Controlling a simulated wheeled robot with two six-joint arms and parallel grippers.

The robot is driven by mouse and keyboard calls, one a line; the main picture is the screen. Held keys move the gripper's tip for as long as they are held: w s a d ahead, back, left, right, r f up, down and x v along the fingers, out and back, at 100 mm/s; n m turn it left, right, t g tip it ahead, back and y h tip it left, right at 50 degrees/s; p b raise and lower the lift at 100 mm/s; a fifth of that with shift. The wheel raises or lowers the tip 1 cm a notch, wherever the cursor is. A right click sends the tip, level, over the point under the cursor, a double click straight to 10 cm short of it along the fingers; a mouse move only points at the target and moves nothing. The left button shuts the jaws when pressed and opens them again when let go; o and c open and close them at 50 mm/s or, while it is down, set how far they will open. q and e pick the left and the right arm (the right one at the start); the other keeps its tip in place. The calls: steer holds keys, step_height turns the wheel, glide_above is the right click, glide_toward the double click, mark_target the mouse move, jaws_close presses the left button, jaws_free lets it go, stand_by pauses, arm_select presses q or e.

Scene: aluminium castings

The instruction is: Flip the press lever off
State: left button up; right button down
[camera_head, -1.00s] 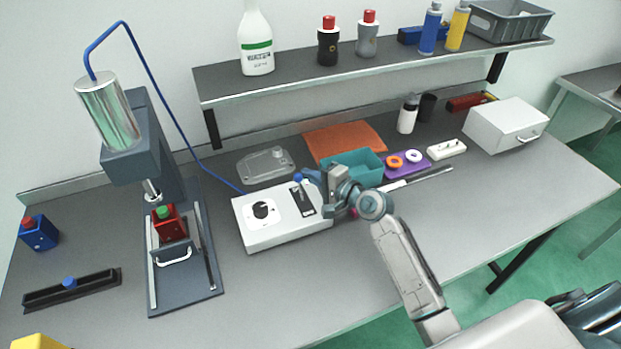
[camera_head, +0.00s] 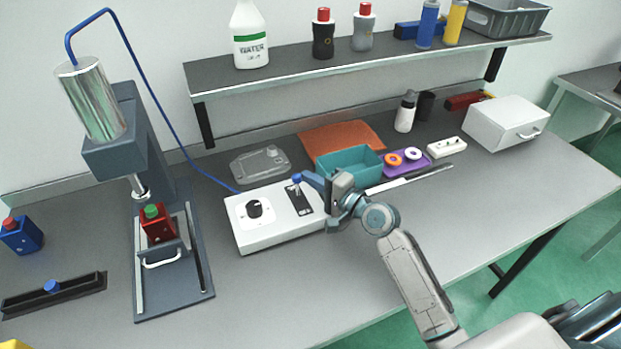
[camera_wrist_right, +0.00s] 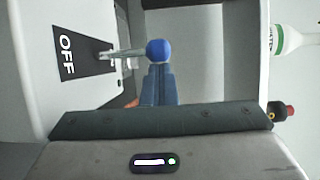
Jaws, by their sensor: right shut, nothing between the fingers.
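The white control box (camera_head: 283,236) sits on the bench with a black dial (camera_head: 254,208) and a black lever plate. The press lever has a blue ball knob (camera_head: 296,178); it also shows in the right wrist view (camera_wrist_right: 158,50). There its metal stem sticks out from the plate, beside the OFF label (camera_wrist_right: 66,54). My right gripper (camera_head: 309,180) is shut and empty, its blue fingers (camera_wrist_right: 158,72) close to the knob. I cannot tell whether they touch. The press (camera_head: 125,150) stands left of the box, its ram above a red block with a green top (camera_head: 157,224). My left gripper is out of view.
A teal bin (camera_head: 348,167) and a purple tray (camera_head: 420,165) with rings lie behind and right of my right gripper. A clear casing (camera_head: 258,166) lies behind the box. A shelf with bottles (camera_head: 250,38) runs above. The bench front is clear.

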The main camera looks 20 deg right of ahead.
steer(key=shift+s+a+f, duration=0.1)
steer(key=shift+s+f, duration=0.1)
steer(key=shift+s, duration=0.55)
steer(key=shift+s+d+f, duration=0.1)
steer(key=shift+s+d, duration=0.25)
steer(key=shift+s, duration=0.15)
steer(key=b+v, duration=0.2)
steer(key=v, duration=0.7)
steer(key=shift+s, duration=0.3)
steer(key=shift+d, duration=0.1)
